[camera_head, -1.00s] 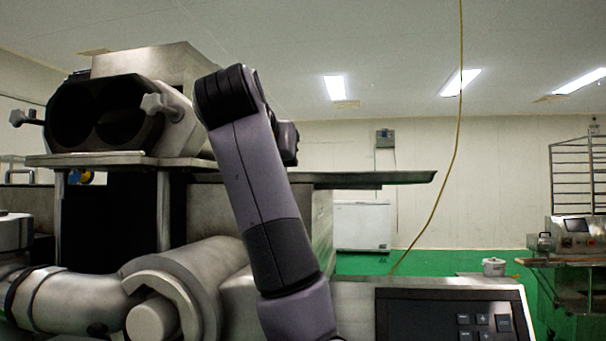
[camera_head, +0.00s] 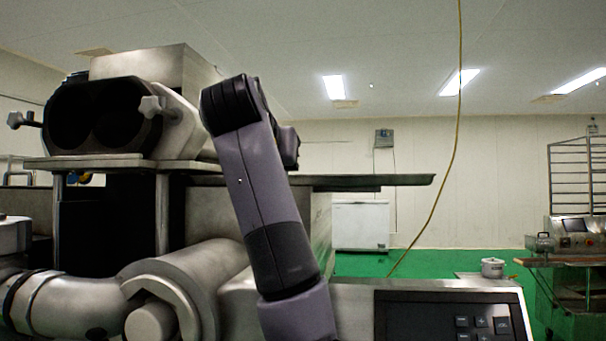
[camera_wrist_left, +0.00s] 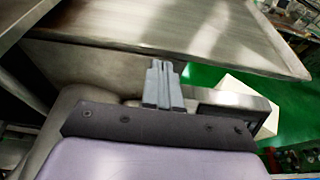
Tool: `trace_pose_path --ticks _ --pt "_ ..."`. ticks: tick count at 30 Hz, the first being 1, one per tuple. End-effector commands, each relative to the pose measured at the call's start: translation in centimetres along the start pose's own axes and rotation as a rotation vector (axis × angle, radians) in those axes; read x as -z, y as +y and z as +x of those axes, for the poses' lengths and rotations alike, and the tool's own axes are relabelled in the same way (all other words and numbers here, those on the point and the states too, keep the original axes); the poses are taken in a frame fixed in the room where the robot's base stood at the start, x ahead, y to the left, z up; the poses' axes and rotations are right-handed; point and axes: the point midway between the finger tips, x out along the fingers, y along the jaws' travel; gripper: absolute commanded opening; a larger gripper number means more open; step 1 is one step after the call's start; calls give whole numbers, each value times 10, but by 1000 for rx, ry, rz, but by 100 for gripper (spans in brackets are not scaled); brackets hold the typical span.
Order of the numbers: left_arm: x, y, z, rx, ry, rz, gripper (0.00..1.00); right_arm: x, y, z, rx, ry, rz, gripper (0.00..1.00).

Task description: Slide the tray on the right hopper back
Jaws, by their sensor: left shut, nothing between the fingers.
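The tray (camera_head: 395,180) is a thin, flat, dark sheet that juts out to the right from the top of the machine in the head view. A broad metal sheet, apparently the tray (camera_wrist_left: 200,28), fills the upper part of the left wrist view. My left gripper (camera_wrist_left: 162,68) is shut and empty, its fingertips just below the sheet's near edge in the picture. I cannot tell whether they touch it. In the head view my purple arm stands in front of the tray's left part, and the gripper is hidden. My right gripper is in neither view.
The machine's double-barrelled head (camera_head: 105,115) with wing knobs stands at the left. Metal pipes (camera_head: 185,270) lie below it. A control panel (camera_head: 450,315) is at the bottom right. A yellow cable (camera_head: 457,130) hangs right of the tray.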

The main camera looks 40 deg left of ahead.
Motion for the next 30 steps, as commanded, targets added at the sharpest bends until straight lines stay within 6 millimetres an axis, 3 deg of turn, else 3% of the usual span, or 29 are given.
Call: trace_pose_path --ticks 30 --pt "-23 0 69 1 2 0 0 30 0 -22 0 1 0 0"
